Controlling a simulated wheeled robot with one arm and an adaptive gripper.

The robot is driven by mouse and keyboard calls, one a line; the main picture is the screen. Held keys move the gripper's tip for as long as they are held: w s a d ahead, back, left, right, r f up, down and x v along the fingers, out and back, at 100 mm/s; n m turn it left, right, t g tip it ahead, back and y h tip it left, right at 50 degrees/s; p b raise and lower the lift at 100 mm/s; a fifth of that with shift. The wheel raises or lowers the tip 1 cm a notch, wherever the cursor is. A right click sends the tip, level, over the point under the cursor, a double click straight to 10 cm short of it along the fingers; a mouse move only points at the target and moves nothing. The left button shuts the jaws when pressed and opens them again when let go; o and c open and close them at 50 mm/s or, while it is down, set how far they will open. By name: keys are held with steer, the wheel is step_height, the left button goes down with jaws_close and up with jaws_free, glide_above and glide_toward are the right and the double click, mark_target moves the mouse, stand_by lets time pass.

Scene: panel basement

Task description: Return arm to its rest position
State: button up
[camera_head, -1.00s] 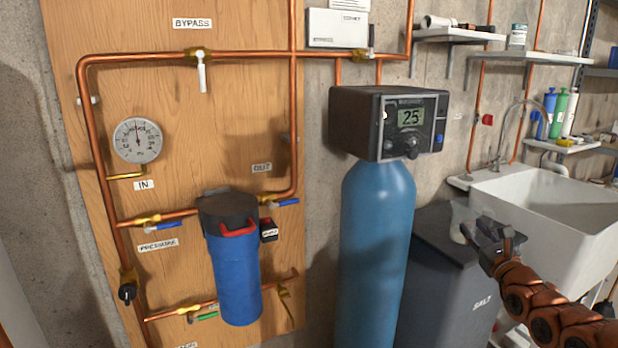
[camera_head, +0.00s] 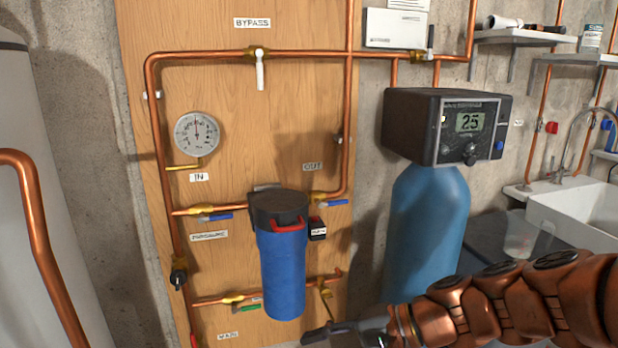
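My arm (camera_head: 510,300) reaches in from the right edge, copper-coloured and segmented, across the lower right of the view. My gripper (camera_head: 328,334) is at its left end, at the bottom edge of the picture, below and right of the blue filter housing (camera_head: 283,275). Its dark fingers point left and are partly cut off by the frame, so I cannot tell whether they are open or shut. I see nothing held in them. The arm hides the lower part of the blue softener tank (camera_head: 425,220).
A wooden panel (camera_head: 265,110) carries copper pipes, valves and a round gauge (camera_head: 197,134). The softener head (camera_head: 447,126) shows 25. A clear cup (camera_head: 521,238) stands on the dark salt bin (camera_head: 484,232) beside the white sink (camera_head: 585,215). A large pale tank (camera_head: 22,120) stands left.

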steer(key=s+d+f+n+g+h, duration=0.2)
steer(key=s+f+n+g+h, duration=0.15)
steer(key=s+f, duration=0.4)
steer(key=s+d+f+n+g+h, duration=0.25)
steer(key=s+d+h, duration=0.65)
steer(key=s+d, duration=0.5)
step_height(320, 180, up, 17)
steer(key=w+t+p, duration=0.2)
steer(key=p, duration=1.4)
steer(key=shift+w, duration=0.4)
steer(key=shift+o, duration=0.2)
